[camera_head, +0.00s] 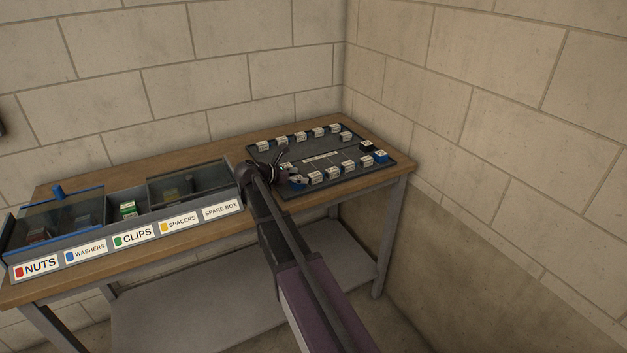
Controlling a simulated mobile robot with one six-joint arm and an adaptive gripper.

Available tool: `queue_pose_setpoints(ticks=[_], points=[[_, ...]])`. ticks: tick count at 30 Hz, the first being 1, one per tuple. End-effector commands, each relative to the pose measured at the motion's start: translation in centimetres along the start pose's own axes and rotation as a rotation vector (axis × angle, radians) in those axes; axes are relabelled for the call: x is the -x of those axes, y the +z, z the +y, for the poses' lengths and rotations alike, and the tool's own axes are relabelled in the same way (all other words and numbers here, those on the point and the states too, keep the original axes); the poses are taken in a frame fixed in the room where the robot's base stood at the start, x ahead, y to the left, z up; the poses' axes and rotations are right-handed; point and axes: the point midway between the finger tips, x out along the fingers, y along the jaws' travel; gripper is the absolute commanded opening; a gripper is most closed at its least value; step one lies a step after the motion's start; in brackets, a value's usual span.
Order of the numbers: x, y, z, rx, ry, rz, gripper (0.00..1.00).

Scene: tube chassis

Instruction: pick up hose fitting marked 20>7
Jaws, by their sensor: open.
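A dark tray (340,182) on the right part of the bench holds several small white-labelled pieces in a back row and a front row. Their markings are too small to read, so I cannot tell which is the hose fitting marked 20>7. My gripper (289,165) is open over the left part of the tray, close to the left end of the front row. A labelled piece (315,177) sits just right of it. My gripper and arm partly hide the tray's left end, and I cannot tell whether the fingers touch anything.
A compartment box with labels NUTS (36,267), WASHERS, CLIPS, SPACERS and SPARE BOX stands left of my arm. A blue-edged lid (60,218) with a knob covers its left end. The wooden bench (120,256) stands against block walls (480,90) meeting behind the tray.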

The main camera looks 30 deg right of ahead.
Motion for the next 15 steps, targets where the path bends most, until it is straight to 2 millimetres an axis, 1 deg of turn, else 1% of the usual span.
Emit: queue_pose_setpoints(ticks=[1, 6, 9, 15], points=[[-0.7, -0.2, -0.1, -0.001, -0.001, 0.000, 0.83], [-2.7, -0.2, -0.1, 0.000, -0.002, 0.000, 0.83], [-3.6, -0.1, -0.1, 0.000, 0.000, 0.000, 0.83], [-4.3, 0.0, -0.1, 0.001, 0.000, 0.000, 0.83]])
